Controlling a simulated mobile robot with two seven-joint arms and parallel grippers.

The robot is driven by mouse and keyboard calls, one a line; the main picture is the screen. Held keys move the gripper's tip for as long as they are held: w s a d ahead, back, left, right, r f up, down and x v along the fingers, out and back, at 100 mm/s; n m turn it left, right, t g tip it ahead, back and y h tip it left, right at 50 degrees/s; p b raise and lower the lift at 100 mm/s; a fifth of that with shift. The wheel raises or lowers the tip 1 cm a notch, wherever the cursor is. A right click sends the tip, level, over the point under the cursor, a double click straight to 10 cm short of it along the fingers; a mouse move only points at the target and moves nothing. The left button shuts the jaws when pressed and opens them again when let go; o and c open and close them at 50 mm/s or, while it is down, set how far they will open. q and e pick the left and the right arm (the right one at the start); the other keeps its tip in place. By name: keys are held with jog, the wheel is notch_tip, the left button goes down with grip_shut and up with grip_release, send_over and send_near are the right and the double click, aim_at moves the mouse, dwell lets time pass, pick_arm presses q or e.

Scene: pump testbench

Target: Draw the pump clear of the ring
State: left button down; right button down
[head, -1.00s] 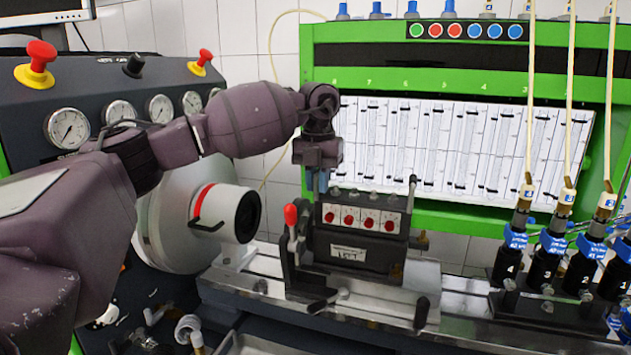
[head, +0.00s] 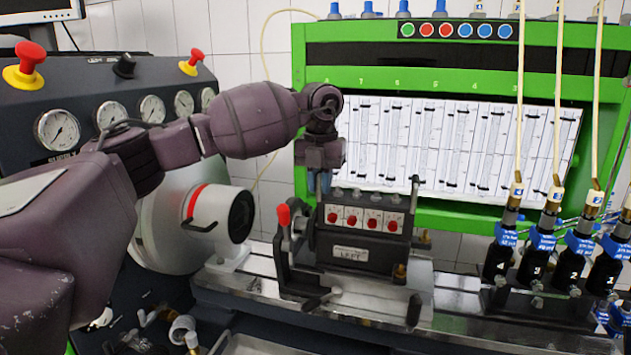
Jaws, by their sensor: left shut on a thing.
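The pump (head: 360,257) is a dark block with a white plate of red discs and a pale label, upright on the bench rail. My left gripper (head: 323,188) points down at the pump's top left end and is shut on it; the fingertips are partly hidden behind the pump. The ring (head: 298,222) seems to be the grey round part at the pump's left end, partly hidden by a clamp lever with a red knob (head: 283,214). I cannot tell whether pump and ring still touch. My right gripper is not in view.
A white drive housing with a red band (head: 205,205) stands left of the pump. Several black injectors with blue bands (head: 538,255) and pale hoses stand at the right. A green-framed panel (head: 440,208) is behind.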

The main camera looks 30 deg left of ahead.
pick_arm(q)
jog(key=shift+d, duration=0.15)
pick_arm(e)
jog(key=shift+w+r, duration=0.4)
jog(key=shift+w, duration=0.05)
pick_arm(q)
jog(key=shift+d, duration=0.15)
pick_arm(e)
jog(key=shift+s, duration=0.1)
pick_arm(q)
jog(key=shift+w+d, duration=0.2)
jog(key=shift+d, duration=0.25)
jog(key=shift+w+d, duration=0.1)
jog(key=shift+d, duration=0.2)
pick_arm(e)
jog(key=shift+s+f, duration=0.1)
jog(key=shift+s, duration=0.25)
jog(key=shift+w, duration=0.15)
pick_arm(q)
jog(key=c, duration=1)
grip_release()
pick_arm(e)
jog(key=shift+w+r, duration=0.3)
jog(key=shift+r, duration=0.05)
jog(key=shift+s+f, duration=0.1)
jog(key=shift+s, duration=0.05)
